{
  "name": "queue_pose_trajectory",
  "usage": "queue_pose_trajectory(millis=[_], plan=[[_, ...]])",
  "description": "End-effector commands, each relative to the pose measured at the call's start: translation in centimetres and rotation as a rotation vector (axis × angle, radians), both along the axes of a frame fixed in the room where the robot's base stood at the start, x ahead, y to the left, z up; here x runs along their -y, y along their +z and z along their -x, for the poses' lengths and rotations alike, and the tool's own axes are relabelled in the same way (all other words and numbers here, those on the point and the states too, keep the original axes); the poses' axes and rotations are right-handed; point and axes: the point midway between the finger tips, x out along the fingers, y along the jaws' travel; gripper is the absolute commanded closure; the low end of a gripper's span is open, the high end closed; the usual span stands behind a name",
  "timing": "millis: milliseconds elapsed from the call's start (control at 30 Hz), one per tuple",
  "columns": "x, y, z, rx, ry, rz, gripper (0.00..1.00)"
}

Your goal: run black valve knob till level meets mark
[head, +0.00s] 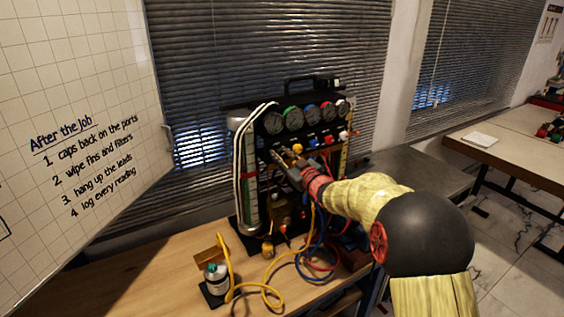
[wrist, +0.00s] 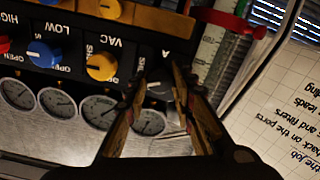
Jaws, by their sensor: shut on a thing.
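The gauge rig (head: 292,165) stands upright on the wooden bench. My gripper (head: 281,158) reaches its knob row from the right. In the wrist view, which shows the rig upside down, my gripper (wrist: 166,82) has its fingers on either side of the black valve knob (wrist: 158,89) and is shut on it. The fingers partly cover the knob; the arm hides it in the head view. Beside it is the clear graduated tube (wrist: 208,48) with a red mark (wrist: 226,20); the tube also shows at the rig's left (head: 250,195). I cannot make out the liquid level.
A yellow knob (wrist: 101,66) and a blue knob (wrist: 42,53) sit beside the black one. Several round gauges (wrist: 97,110) line the panel. Coloured hoses (head: 318,240) hang in front; a small jar (head: 215,280) stands on the bench (head: 140,285) at front left.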

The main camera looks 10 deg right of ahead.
Motion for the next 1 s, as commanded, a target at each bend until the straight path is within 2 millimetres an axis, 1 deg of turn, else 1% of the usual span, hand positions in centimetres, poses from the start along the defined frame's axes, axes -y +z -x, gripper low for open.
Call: queue_pose_trajectory(millis=[267, 300, 600, 867, 1000], plan=[[0.00, 0.01, 0.01, -0.001, -0.001, 0.003, 1.00], [0.00, 0.01, 0.01, 0.000, 0.000, 0.003, 0.74], [0.00, 0.00, 0.01, 0.000, 0.000, 0.002, 0.57], [0.00, 0.00, 0.01, 0.000, 0.000, 0.002, 0.56], [0.22, -0.01, 0.55, -0.002, -0.001, 0.002, 0.56]])
